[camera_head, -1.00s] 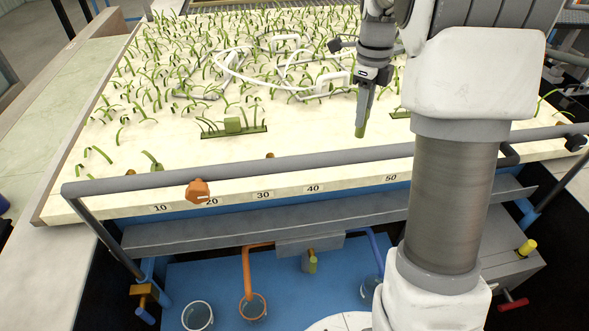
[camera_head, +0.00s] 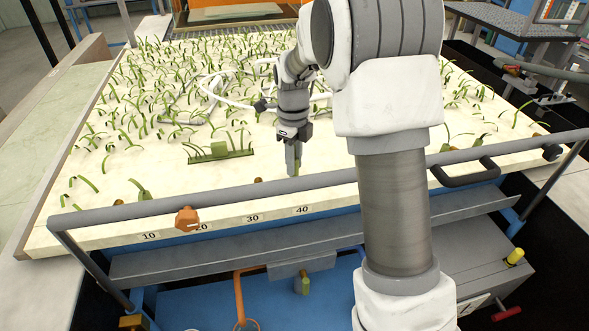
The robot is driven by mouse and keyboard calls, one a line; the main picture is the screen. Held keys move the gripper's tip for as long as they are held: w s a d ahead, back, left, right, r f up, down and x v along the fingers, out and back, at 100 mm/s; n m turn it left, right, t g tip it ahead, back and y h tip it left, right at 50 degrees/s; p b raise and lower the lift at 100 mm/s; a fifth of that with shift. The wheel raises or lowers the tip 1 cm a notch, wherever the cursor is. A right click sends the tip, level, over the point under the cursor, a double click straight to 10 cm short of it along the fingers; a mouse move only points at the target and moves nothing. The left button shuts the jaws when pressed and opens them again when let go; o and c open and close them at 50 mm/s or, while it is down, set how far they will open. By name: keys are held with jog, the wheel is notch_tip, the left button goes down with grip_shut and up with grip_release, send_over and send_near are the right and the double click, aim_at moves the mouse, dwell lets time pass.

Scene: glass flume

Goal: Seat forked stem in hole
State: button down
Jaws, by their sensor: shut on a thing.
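My gripper (camera_head: 293,168) points down over the cream planting bed (camera_head: 120,185), behind the front rail and above the scale mark 40. It is shut on a small green piece, the stem (camera_head: 295,172), which shows only as a short tip below the fingers. Its fork cannot be made out. I cannot tell whether the tip touches the bed. No open hole is clearly visible under it.
Many curved green stems (camera_head: 140,110) and white tubing (camera_head: 222,95) cover the bed behind.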

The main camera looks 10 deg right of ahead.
jog(key=shift+f, duration=1.4)
jog(key=shift+f, duration=0.2)
jog(key=c, duration=0.7)
grip_release()
jog(key=shift+r, duration=0.15)
